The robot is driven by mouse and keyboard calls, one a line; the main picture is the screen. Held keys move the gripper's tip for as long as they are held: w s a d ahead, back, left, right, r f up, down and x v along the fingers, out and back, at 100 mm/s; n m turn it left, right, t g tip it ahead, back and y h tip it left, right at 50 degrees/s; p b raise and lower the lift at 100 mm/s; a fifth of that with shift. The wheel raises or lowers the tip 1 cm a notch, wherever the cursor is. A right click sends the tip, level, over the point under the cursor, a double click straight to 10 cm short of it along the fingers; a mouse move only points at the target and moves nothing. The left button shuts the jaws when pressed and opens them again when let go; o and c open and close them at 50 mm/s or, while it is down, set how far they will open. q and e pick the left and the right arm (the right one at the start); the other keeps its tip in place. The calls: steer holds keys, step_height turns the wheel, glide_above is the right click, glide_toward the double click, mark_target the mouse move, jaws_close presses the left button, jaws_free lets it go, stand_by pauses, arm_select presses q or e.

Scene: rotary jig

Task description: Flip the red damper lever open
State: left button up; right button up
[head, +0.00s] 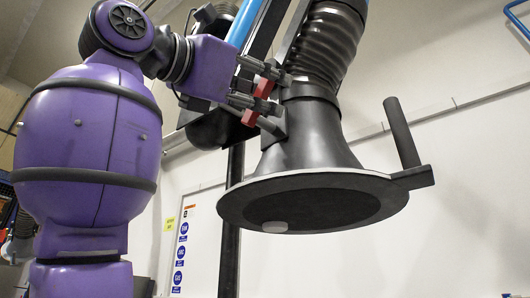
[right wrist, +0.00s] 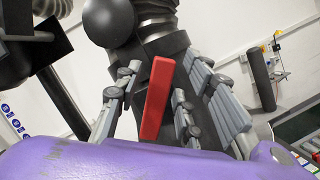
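The red damper lever (head: 263,88) is on the neck of a black extraction hood (head: 312,135), below a ribbed hose. In the right wrist view the lever (right wrist: 157,97) is a flat red bar, slightly tilted. My right gripper (head: 284,93) is at the lever, coming from the left. In the right wrist view its grey fingers stand on both sides of the lever, with gaps showing between them and it, so the gripper looks open around it. The fingers hide part of the lever in the head view. My left gripper is not in view.
The hood's wide round rim (head: 390,190) lies below the gripper, with a black upright handle (head: 402,132) at its right. A blue tube and dark support arm run above. A whiteboard (head: 195,240) is on the wall behind. The space right of the hood is clear.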

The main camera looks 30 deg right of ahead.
steer(key=shift+w+d, duration=0.1)
steer(key=shift+w, duration=0.05)
steer(key=c, duration=0.5)
jaws_close()
steer(key=shift+r+n, duration=0.1)
steer(key=shift+n, duration=0.3)
steer(key=n, duration=0.1)
steer(key=n+t, duration=0.1)
steer(key=n, duration=0.1)
steer(key=w+n+t, duration=0.1)
steer(key=shift+a+r+n+y, duration=0.25)
steer(key=shift+r+n+y, duration=0.05)
steer(key=shift+r+y, duration=0.1)
steer(key=shift+w+a+r+n+t+y, duration=0.1)
steer(key=shift+w+n+t+y, duration=0.3)
steer(key=shift+n, duration=0.8)
steer(key=shift+w+r+n+t+y, duration=0.15)
steer(key=shift+w+n+t, duration=0.3)
steer(key=shift+n, duration=0.75)
